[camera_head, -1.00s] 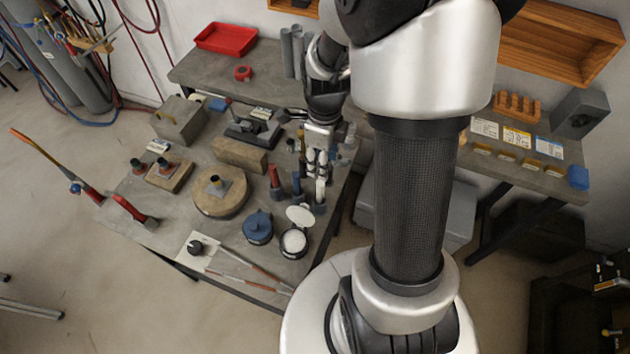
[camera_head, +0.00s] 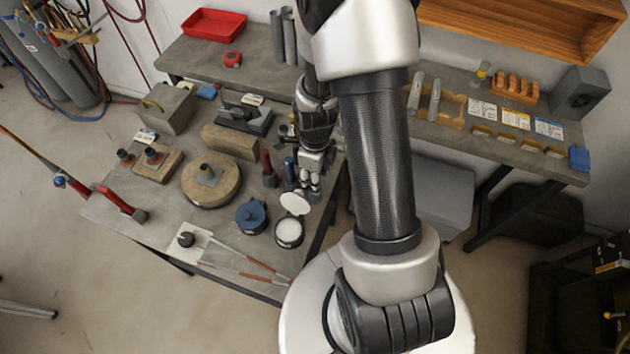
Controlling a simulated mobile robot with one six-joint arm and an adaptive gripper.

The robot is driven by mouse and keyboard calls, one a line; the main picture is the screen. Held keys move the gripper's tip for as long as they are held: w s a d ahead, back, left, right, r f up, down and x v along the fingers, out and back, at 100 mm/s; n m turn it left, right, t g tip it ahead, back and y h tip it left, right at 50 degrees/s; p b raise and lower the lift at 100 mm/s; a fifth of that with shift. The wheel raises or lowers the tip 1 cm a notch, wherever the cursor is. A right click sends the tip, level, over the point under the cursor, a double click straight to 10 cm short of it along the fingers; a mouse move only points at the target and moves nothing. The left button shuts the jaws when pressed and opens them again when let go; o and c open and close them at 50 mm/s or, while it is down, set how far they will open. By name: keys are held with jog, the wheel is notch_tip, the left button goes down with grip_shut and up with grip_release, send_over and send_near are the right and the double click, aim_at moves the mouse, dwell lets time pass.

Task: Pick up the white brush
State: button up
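My gripper (camera_head: 312,186) points down at the right edge of the grey workbench (camera_head: 150,216). It is over the spot at the right end of a short row of upright tools. The white brush is not clearly visible; my gripper covers that spot, and I cannot tell whether the fingers touch it. A red-handled tool (camera_head: 267,166) and a blue-handled tool (camera_head: 291,172) stand upright in holders just left of my gripper. The finger gap is too small to read.
An open round tin (camera_head: 289,232) with a white lid and a blue pot (camera_head: 251,216) stand in front of my gripper. A round wooden block (camera_head: 211,188) and a wooden piece (camera_head: 230,141) lie to the left. A second bench (camera_head: 560,172) is at right.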

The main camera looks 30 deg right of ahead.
grip_shut()
dwell(0.6)
